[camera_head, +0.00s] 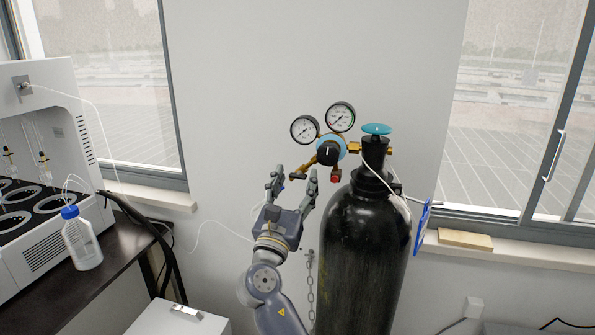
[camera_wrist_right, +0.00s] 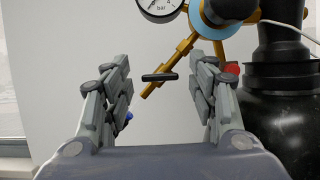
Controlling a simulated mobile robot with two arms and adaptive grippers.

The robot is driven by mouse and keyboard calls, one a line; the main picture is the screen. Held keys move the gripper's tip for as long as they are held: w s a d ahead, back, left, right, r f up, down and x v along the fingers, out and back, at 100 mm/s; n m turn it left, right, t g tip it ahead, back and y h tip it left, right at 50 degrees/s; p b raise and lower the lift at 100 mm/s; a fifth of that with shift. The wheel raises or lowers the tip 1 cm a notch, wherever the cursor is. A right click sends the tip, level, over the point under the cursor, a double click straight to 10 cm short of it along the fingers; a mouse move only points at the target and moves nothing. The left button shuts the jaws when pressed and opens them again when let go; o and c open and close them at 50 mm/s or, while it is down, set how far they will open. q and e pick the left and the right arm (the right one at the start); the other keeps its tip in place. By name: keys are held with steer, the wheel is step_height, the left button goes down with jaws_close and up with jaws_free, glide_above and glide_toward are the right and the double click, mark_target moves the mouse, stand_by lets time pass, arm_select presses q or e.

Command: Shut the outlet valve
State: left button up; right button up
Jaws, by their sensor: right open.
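A black gas cylinder (camera_head: 362,255) stands upright with a regulator at its top. The regulator has a blue-ringed body with a black knob (camera_head: 327,152) and two round gauges (camera_head: 304,129). A brass outlet arm (camera_wrist_right: 168,70) slants down to the left from it. The outlet valve shows in the right wrist view as a small dark bar handle (camera_wrist_right: 160,77) across this arm. My right gripper (camera_head: 294,178) is open just below the outlet arm. In the wrist view, its fingers (camera_wrist_right: 162,80) stand on either side of the handle, with gaps. My left gripper is not in view.
A teal handwheel (camera_head: 376,129) tops the cylinder. A red-ended part (camera_wrist_right: 232,68) shows beside my right finger. A chain (camera_head: 310,285) hangs left of the cylinder. At left, a dark table (camera_head: 115,262) carries a white machine (camera_head: 58,130) and a blue-capped bottle (camera_head: 82,243).

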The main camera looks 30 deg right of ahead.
steer(key=shift+x, duration=0.95)
steer(key=shift+c, duration=0.3)
steer(key=c, duration=1)
steer(key=shift+f+m+g+h+b, duration=0.15)
steer(key=shift+m+g+h+b, duration=0.25)
steer(key=shift+m+b, duration=0.65)
steer(key=m+g+b, duration=0.1)
steer(key=m+b, duration=0.1)
steer(key=m, duration=0.1)
steer(key=shift+m+g+h, duration=0.35)
steer(key=shift+g+h, duration=0.05)
steer(key=m+g+b, duration=0.2)
steer(key=m, duration=0.2)
arm_select(q)
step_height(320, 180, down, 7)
steer(key=b, duration=0.1)
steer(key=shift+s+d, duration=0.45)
arm_select(e)
steer(key=shift+m+g+h, duration=0.3)
steer(key=shift+m+g, duration=0.3)
steer(key=shift+m, duration=0.6)
